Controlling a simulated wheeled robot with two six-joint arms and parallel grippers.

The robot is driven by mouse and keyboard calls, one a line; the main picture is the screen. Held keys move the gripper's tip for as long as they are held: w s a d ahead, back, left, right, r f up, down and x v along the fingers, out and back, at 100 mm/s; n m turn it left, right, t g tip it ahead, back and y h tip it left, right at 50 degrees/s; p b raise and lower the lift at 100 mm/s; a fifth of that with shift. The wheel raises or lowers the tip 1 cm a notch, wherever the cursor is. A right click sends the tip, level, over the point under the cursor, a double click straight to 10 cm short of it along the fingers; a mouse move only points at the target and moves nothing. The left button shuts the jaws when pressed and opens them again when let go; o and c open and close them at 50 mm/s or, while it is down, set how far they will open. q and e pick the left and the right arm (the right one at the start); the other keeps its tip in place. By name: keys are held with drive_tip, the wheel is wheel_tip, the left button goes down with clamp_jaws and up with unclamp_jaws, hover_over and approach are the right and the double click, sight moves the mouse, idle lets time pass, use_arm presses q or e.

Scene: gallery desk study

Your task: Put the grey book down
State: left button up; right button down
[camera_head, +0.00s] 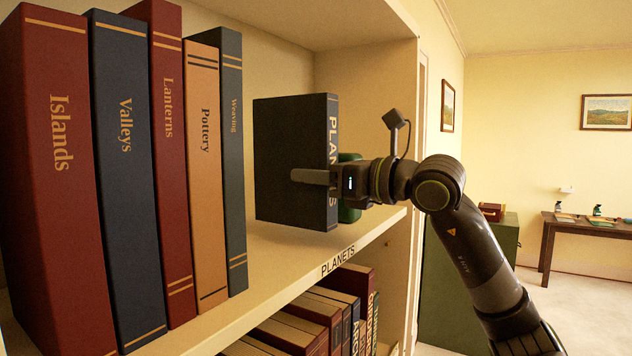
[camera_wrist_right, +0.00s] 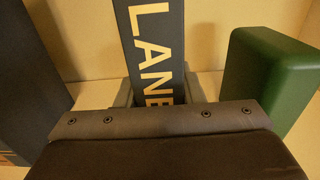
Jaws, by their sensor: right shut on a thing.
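The grey book (camera_head: 292,165) stands upright at the shelf, with PLANETS on its dark spine facing out. My right gripper (camera_head: 328,178) is shut on it at the spine side; one finger shows along the near cover, and the far finger is mostly hidden. In the right wrist view the book's spine (camera_wrist_right: 155,45) is between the fingers. I cannot tell whether its bottom edge touches the shelf board (camera_head: 270,262). A PLANETS label (camera_head: 338,261) is on the shelf's front edge below the book. My left gripper is not in view.
A row of books, ending with the Weaving book (camera_head: 232,150), stands left of the grey book with a gap between. A green block (camera_wrist_right: 270,80) stands close on its right. More books (camera_head: 330,310) fill the shelf below. The cabinet's side wall (camera_head: 370,90) bounds the right.

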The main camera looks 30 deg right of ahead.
drive_tip(key=shift+f, duration=0.7)
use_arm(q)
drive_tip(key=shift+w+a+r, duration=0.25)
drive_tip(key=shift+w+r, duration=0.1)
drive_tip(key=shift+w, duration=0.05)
use_arm(e)
drive_tip(key=shift+s, duration=0.1)
drive_tip(key=shift+f, duration=0.15)
drive_tip(key=c, duration=1)
unclamp_jaws()
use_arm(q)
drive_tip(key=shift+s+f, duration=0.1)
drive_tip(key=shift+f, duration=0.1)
use_arm(e)
drive_tip(key=shift+o, duration=0.2)
